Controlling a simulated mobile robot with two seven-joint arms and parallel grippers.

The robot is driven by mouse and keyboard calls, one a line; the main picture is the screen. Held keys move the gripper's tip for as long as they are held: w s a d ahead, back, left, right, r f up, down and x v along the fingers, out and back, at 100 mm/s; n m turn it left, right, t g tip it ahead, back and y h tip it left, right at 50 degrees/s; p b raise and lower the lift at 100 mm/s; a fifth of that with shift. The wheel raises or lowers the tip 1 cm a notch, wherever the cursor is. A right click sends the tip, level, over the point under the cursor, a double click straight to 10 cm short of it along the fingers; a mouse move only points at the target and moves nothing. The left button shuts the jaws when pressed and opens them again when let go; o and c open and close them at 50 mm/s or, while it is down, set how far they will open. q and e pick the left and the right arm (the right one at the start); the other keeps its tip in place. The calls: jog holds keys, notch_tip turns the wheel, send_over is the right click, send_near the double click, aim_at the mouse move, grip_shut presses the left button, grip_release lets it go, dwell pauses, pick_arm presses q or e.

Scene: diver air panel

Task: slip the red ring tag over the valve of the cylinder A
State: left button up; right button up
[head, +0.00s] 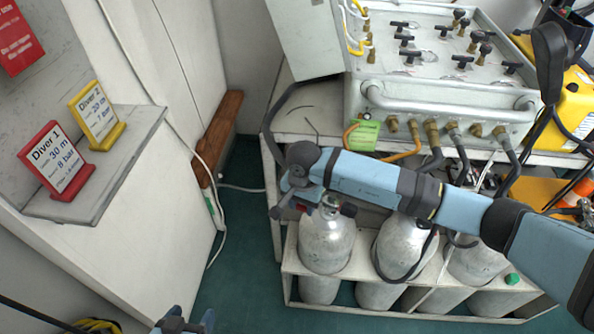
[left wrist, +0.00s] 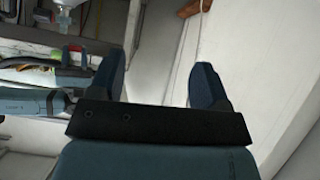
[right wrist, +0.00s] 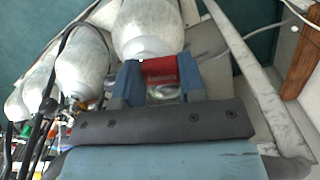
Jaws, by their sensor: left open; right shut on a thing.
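My right gripper (head: 308,200) is shut on the red ring tag (right wrist: 160,70), which shows between its fingers (right wrist: 158,82) in the right wrist view. In the head view the gripper is at the top of the leftmost grey cylinder (head: 326,243), by its valve; only a little red shows there. In the right wrist view this cylinder (right wrist: 148,22) stands right behind the tag. I cannot tell whether the ring is around the valve or beside it, and I read no letter on the cylinder. My left gripper (head: 187,323) is open and empty (left wrist: 158,82) at the bottom edge.
More cylinders (head: 403,248) stand to the right in the white rack (head: 350,308). The air panel (head: 440,95) with hoses is on the bench above. A shelf (head: 125,150) with a red sign (head: 57,160) and a yellow sign (head: 97,115) is at left. The green floor (head: 240,260) between is clear.

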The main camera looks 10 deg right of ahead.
jog(key=shift+w+a, duration=0.1)
jog(key=shift+a, duration=0.1)
jog(key=shift+d+f, duration=0.1)
jog(key=shift+d, duration=0.65)
pick_arm(q)
jog(key=shift+s+a+f+g, duration=0.1)
jog(key=shift+a+g, duration=0.05)
jog(key=shift+g, duration=0.15)
pick_arm(e)
jog(key=d, duration=0.1)
jog(key=w+d, duration=0.1)
jog(key=d, duration=0.3)
jog(key=shift+w+d+f, duration=0.15)
jog(key=shift+w+f, duration=0.1)
jog(key=shift+f, duration=0.15)
pick_arm(q)
jog(key=shift+f, duration=0.25)
pick_arm(e)
jog(key=shift+d, duration=0.25)
jog(key=shift+f, duration=0.1)
pick_arm(q)
jog(key=shift+f+b, duration=0.75)
pick_arm(e)
jog(key=shift+f, duration=0.75)
pick_arm(q)
jog(key=shift+f, duration=0.1)
jog(key=shift+f+b, duration=0.25)
jog(key=shift+b, duration=0.7)
pick_arm(e)
jog(key=shift+f, duration=0.75)
